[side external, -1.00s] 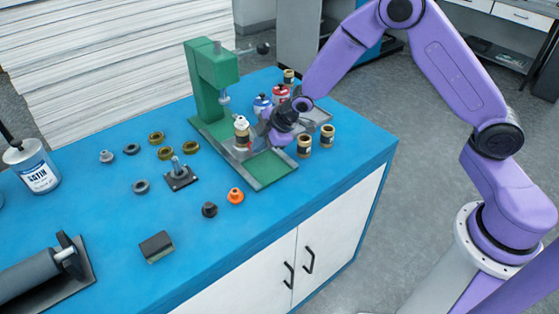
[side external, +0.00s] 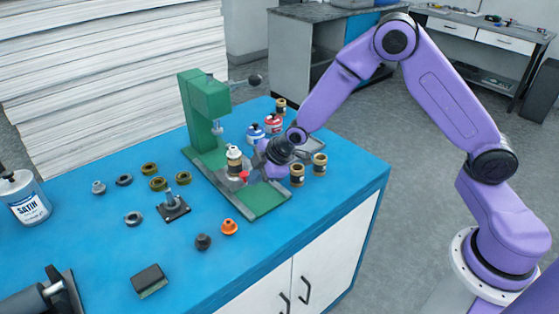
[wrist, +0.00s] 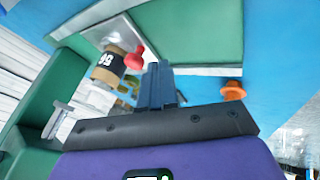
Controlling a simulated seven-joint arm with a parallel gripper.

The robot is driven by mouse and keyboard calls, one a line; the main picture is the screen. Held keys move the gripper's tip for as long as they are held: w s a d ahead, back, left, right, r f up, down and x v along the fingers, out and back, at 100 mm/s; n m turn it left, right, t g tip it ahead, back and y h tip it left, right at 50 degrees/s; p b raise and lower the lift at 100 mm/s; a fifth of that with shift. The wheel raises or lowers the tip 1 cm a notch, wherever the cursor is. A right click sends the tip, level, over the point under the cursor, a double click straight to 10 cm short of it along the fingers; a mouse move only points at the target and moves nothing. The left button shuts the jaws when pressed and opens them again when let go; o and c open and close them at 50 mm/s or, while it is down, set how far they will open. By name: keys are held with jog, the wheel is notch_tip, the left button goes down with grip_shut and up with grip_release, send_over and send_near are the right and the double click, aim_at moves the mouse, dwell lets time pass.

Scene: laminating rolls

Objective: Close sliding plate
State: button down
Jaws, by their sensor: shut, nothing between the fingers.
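A green press (side external: 205,115) stands on the bench with a green base (side external: 262,203). The grey metal sliding plate (wrist: 112,28) lies along the base and carries a brown, white-topped jar (side external: 234,161); the jar (wrist: 122,62) has a dark label in the wrist view. A red knob (side external: 244,177) sits beside the jar, and it also shows in the wrist view (wrist: 136,56). My gripper (wrist: 156,70) is shut and empty, its fingers just beside the red knob. Whether they touch it I cannot tell. In the side view the gripper (side external: 259,160) is right of the jar.
Blue, red and brown bottles (side external: 273,124) stand behind my gripper, and two brown jars (side external: 297,175) stand to its right. An orange cone piece (side external: 229,227) and a dark one (side external: 203,242) lie in front of the base. Several rings (side external: 158,184) lie at left. The front right bench is clear.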

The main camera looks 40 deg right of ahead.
jog(key=shift+s+a+r, duration=0.1)
jog(key=shift+s+r, duration=0.2)
jog(key=shift+s, duration=0.35)
jog(key=shift+s+r, duration=0.3)
jog(key=shift+s, duration=0.3)
jog(key=shift+v, duration=4.5)
jog(key=w+a+r+n+g+h, duration=0.2)
jog(key=a+n+h, duration=0.2)
jog(key=n, duration=1.5)
jog(key=x, duration=0.9)
jog(key=shift+f, duration=0.45)
jog(key=shift+w+d+f, duration=0.1)
jog(key=shift+w+d, duration=0.05)
jog(key=shift+w, duration=0.35)
jog(key=shift+w+d+f, duration=0.1)
jog(key=shift+w+f, duration=0.05)
jog(key=shift+w, duration=0.4)
jog(key=shift+w+d+f, duration=0.1)
jog(key=shift+w+f, duration=0.05)
jog(key=shift+w, duration=0.75)
